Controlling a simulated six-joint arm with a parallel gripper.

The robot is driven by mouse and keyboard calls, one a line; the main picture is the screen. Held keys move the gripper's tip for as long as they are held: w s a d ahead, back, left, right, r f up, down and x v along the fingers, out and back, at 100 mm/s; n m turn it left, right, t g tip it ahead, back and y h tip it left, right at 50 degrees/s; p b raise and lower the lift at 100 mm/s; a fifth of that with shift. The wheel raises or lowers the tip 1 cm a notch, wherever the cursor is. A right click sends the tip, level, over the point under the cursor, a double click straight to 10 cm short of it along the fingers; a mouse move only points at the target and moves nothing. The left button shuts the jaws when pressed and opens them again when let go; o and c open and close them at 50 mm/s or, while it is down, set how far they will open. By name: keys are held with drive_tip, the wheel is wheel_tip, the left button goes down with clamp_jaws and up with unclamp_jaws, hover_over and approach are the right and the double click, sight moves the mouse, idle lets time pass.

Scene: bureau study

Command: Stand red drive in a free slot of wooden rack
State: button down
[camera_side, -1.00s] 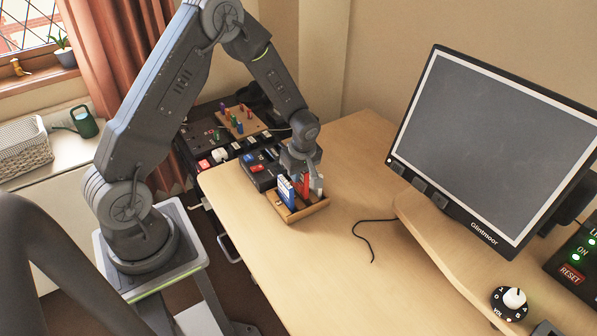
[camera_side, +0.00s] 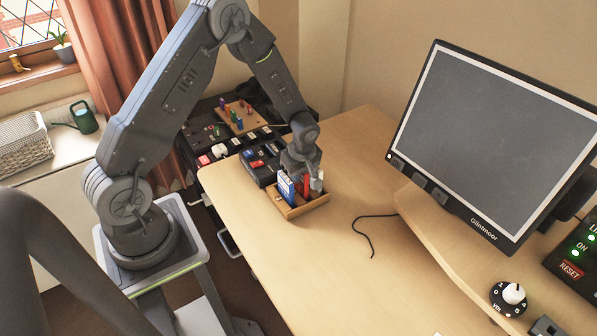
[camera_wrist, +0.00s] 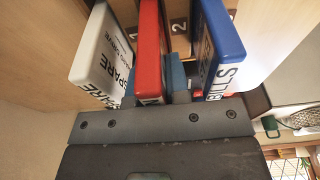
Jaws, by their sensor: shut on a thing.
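The red drive (camera_side: 306,186) stands upright in my gripper (camera_side: 308,174), over or in the wooden rack (camera_side: 309,208); the side view does not show clearly whether its lower end is seated. In the wrist view the red drive (camera_wrist: 149,50) is in the middle, with my gripper (camera_wrist: 152,95) shut on it. A blue drive (camera_side: 286,188) stands in the rack to its left; in the wrist view it is the blue drive labelled BILLS (camera_wrist: 218,50) at the right. A white drive labelled SPARE (camera_wrist: 103,55) is on the other side. The slot floors are hidden.
A dark box with coloured items (camera_side: 262,163) stands close behind the rack. A monitor (camera_side: 490,140) is at the right, and a black cable (camera_side: 362,235) lies on the desk (camera_side: 310,270). The desk in front of the rack is clear.

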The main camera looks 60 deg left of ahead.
drive_tip(key=shift+f, duration=0.75)
drive_tip(key=c, duration=0.8)
unclamp_jaws()
drive_tip(key=shift+r, duration=0.1)
drive_tip(key=shift+r, duration=3.45)
